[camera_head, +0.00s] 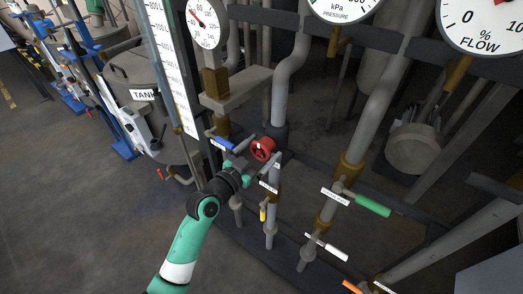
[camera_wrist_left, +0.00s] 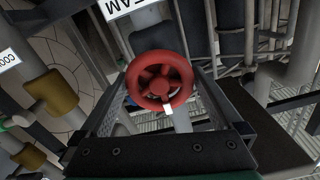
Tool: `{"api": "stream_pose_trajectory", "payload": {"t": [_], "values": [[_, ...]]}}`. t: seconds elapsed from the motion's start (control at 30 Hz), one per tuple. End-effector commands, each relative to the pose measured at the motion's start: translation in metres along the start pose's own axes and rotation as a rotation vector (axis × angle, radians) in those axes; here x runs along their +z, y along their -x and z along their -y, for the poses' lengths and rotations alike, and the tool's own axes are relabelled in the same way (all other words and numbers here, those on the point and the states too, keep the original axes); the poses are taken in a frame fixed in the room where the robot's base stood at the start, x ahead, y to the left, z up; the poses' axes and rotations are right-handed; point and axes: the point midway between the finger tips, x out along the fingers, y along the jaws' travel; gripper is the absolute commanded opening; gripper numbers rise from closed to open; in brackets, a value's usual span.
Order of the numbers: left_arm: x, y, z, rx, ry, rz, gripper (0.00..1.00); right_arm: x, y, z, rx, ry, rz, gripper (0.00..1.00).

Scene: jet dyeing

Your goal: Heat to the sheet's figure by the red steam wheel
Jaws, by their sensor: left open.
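The red steam wheel (camera_head: 263,148) is on the pipework in the middle of the head view. It shows large in the left wrist view (camera_wrist_left: 160,82), with a small white mark on its lower rim. My left gripper (camera_head: 256,154) is open at the wheel, one finger on each side of it. In the left wrist view the wheel lies between the fingertips; I cannot tell whether they touch it. A round dial with a red needle (camera_head: 205,22) stands above, its figures too small to read surely. The sheet is not visible. My right gripper is not in view.
A blue handle (camera_head: 222,143) is close left of the wheel. Yellow (camera_head: 263,213), green (camera_head: 373,205), white (camera_head: 337,252) and orange (camera_head: 352,287) handles are lower and to the right. A tall level scale (camera_head: 170,65) stands left. Pressure (camera_head: 340,5) and flow (camera_head: 485,22) dials are at top right.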

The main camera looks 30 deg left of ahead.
Motion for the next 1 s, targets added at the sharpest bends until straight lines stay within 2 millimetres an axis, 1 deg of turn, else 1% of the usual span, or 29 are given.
{"api": "stream_pose_trajectory", "payload": {"t": [0.07,0.2,0.37,0.4,0.43,0.73,0.87,1.0], "values": [[-0.0001,0.0002,0.0,0.0,0.0,0.0,0.98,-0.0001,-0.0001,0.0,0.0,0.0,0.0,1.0],[-0.0001,0.0003,0.0,0.0,0.0,0.0,0.73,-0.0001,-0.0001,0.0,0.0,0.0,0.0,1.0],[-0.0001,0.0004,0.0,0.0,0.0,0.0,0.44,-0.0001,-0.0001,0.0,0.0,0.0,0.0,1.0],[-0.0001,0.0004,0.0,0.0,0.0,0.0,0.37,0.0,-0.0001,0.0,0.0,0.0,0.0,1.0],[-0.0001,0.0004,0.0,0.0,0.0,0.0,0.35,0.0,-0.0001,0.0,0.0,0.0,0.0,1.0],[-0.0004,0.0005,0.0002,0.0,0.036,0.0,0.35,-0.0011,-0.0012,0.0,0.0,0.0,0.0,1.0],[-0.0006,0.0005,0.0005,0.0,0.093,0.001,0.35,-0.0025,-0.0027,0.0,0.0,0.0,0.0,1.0],[-0.001,0.0005,0.001,0.001,0.185,0.0,0.35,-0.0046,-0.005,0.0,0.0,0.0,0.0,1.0]]}}
